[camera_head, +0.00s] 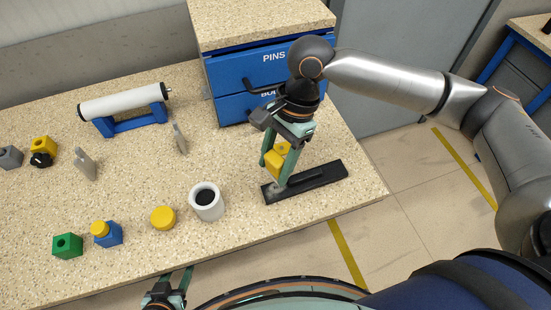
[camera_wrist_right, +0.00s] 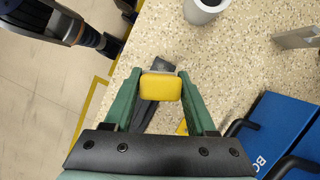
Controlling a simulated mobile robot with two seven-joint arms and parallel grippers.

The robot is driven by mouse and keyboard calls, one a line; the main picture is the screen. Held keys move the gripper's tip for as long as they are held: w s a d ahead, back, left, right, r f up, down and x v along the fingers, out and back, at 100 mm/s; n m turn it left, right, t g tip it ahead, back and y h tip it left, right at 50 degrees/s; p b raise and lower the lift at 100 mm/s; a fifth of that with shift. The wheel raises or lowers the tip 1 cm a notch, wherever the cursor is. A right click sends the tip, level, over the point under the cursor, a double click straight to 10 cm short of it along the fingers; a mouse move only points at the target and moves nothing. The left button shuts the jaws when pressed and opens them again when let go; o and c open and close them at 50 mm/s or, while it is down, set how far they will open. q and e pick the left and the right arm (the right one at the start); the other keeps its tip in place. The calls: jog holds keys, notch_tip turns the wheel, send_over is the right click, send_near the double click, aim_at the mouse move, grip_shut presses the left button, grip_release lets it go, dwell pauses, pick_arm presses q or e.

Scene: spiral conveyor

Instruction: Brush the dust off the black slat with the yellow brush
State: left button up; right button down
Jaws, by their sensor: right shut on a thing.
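The black slat (camera_head: 322,181) lies flat near the right end of the speckled table, with a raised bar on top. A pale grey patch of dust (camera_head: 275,188) shows at its left end. My right gripper (camera_head: 277,167) is shut on the yellow brush (camera_head: 274,161) and holds it above the left end of the slat. In the wrist view the brush (camera_wrist_right: 160,88) sits between the green fingers and hides part of the slat (camera_wrist_right: 146,114). The bristles' contact cannot be made out. My left gripper (camera_head: 176,278) is empty below the table's front edge, its fingers apart.
A white cup (camera_head: 206,202) and a yellow disc (camera_head: 163,218) stand left of the slat. A blue drawer cabinet (camera_head: 232,76) is behind. A white roller (camera_head: 125,102) on a blue stand and several small blocks are farther left.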

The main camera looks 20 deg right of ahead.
send_over(267, 196)
jog(key=d, duration=0.3)
jog(key=shift+w+a+f, duration=0.15)
jog(key=shift+w+f, duration=0.05)
jog(key=shift+f, duration=1.15)
jog(key=shift+w+a+f, duration=0.1)
jog(key=shift+w+f, duration=0.1)
jog(key=shift+f, duration=1.15)
jog(key=shift+d+f, duration=0.1)
jog(key=shift+f, duration=0.85)
jog(key=shift+r, duration=0.15)
jog(key=shift+s+a+f, duration=0.1)
jog(key=shift+a+f, duration=0.15)
jog(key=shift+a, duration=0.55)
jog(key=shift+d+r, duration=0.15)
jog(key=shift+d+r, duration=0.2)
jog(key=shift+d, duration=0.5)
jog(key=shift+a+r+p, duration=0.15)
jog(key=shift+r, duration=1.4)
jog(key=shift+a+r+p, duration=0.15)
jog(key=shift+r, duration=1.4)
